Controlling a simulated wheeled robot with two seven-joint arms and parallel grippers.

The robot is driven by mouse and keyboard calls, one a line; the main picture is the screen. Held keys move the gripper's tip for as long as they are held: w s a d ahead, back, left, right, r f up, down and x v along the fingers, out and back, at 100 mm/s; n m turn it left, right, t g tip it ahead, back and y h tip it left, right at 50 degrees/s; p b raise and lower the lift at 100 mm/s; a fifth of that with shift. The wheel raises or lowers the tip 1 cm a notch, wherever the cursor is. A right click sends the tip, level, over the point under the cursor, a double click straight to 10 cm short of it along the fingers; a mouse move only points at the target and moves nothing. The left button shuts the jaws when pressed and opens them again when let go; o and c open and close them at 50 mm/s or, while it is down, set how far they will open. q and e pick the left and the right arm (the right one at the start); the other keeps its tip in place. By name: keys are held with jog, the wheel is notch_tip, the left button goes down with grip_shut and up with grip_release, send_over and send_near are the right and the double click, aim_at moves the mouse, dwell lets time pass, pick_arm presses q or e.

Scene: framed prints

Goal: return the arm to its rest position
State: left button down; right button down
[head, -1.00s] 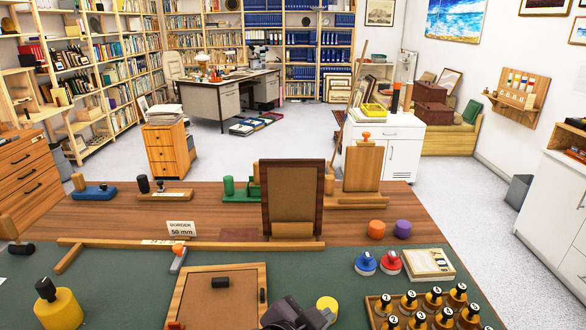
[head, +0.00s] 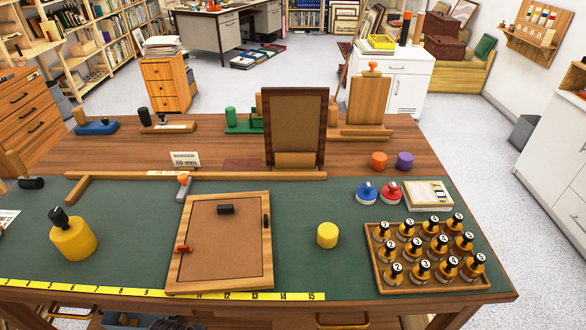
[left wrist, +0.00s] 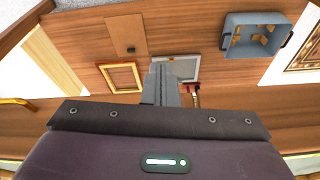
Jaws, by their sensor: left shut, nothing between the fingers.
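My left gripper (left wrist: 160,84) shows in the left wrist view with its grey fingers together and nothing between them. Below the fingers, a wooden surface holds a small gold frame (left wrist: 121,77), a brown panel (left wrist: 126,35), a grey-framed piece (left wrist: 178,68) and a blue-grey bin (left wrist: 254,36). A red-and-wood item (left wrist: 195,92) is partly hidden beside the fingers. Neither arm shows in the head view. There, the workbench's green mat (head: 130,215) bears a wooden frame with a brown back (head: 220,245).
A tray of numbered stamps (head: 380,275) stands at the right, a yellow cylinder (head: 327,235) left of it. A larger yellow block with a black knob (head: 72,238) stands at left. A yellow ruler (head: 150,291) runs along the front edge. An upright dark frame (head: 295,125) stands behind.

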pick_arm(q)
jog(key=s+f+g, duration=0.1)
jog(key=s+f, duration=0.1)
jog(key=f, duration=0.9)
jog(key=s+f, duration=0.3)
jog(key=f, duration=0.9)
jog(key=s+a+f, duration=0.2)
jog(key=s+f, duration=0.5)
jog(key=s, duration=0.2)
jog(key=s+a+f+g, duration=0.1)
jog(key=s+a+f, duration=0.1)
jog(key=s+f, duration=0.6)
jog(key=shift+s+f, duration=0.25)
jog(key=shift+s, duration=0.45)
